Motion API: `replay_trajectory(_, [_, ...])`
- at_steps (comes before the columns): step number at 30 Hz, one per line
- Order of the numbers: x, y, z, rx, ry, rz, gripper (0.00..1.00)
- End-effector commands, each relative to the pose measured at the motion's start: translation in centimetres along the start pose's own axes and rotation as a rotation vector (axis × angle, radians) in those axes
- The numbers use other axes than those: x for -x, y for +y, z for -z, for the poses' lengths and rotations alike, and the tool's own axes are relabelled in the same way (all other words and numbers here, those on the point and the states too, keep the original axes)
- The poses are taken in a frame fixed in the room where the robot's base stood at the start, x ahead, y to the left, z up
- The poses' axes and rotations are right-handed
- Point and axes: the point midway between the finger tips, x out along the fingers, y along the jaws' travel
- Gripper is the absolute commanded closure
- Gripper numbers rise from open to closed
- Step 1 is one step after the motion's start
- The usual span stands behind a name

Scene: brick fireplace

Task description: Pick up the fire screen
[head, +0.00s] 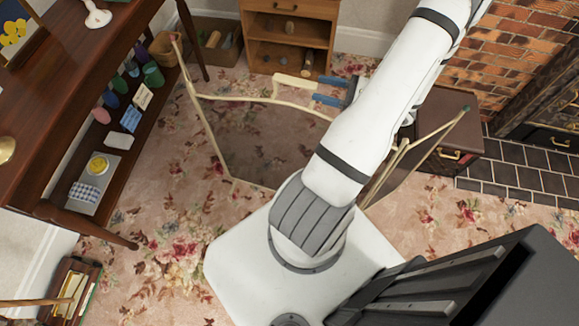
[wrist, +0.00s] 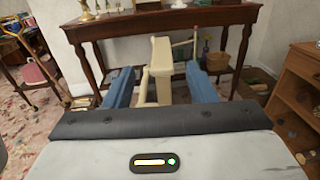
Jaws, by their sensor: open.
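The fire screen (head: 250,150) stands on the carpet, with a cream frame and dark see-through mesh panels. Its left and middle panels show in the head view; my arm hides part of the middle and right side. A cream handle (head: 293,84) rises from the top of its frame. In the wrist view the handle (wrist: 161,62) lies between the two blue fingers, with gaps on both sides. My gripper (head: 317,90) is open at the handle, its fingertips close to the handle's right end in the head view.
A dark wooden side table (head: 95,75) with a loaded lower shelf stands at left. A small wooden cabinet (head: 289,28) is at the back. A dark chest (head: 447,120) stands by the brick fireplace (head: 520,60) at right. Patterned carpet (head: 150,245) is clear at front left.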

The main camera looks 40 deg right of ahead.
Motion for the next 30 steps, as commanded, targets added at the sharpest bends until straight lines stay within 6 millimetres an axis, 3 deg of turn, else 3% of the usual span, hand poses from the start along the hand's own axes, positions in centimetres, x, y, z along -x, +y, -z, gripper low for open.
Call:
replay_trajectory(15, [-6.4,-0.2,0.2,-0.001,0.000,0.002,0.49])
replay_trajectory(23, [-6.7,-0.3,0.2,0.000,0.000,0.006,0.49])
replay_trajectory(30, [-6.6,-0.3,0.2,-0.001,0.000,0.006,0.67])
